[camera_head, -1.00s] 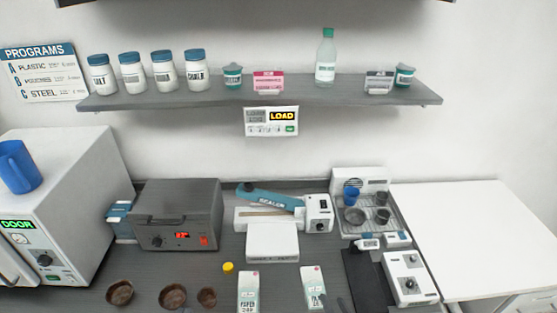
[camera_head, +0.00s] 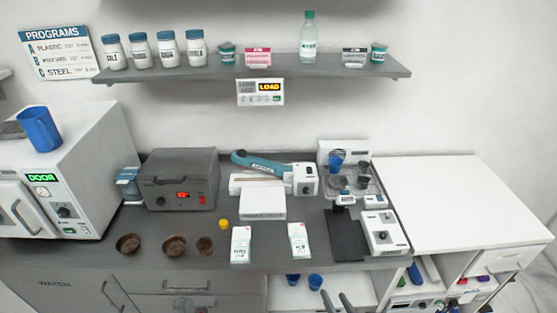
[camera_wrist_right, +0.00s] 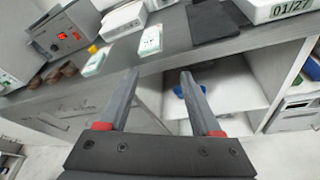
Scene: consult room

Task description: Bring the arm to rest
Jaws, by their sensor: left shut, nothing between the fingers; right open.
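My right gripper (camera_head: 337,300) shows at the bottom edge of the head view as two dark fingers standing apart. In the right wrist view the gripper (camera_wrist_right: 160,72) is open, with nothing between its fingers. It is in front of the counter (camera_head: 285,257), near the open cabinet shelf (camera_wrist_right: 232,88). Blue cups (camera_head: 315,281) stand on that shelf, beyond the fingers. My left gripper is not in either view.
On the counter are brown bowls (camera_head: 173,246), two white cartons (camera_head: 241,245) (camera_head: 299,240), a sealer (camera_head: 272,168), a grey box device (camera_head: 180,180) and a dark mat (camera_head: 346,235). A white autoclave (camera_head: 75,165) stands left. The white side table (camera_head: 450,205) is bare.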

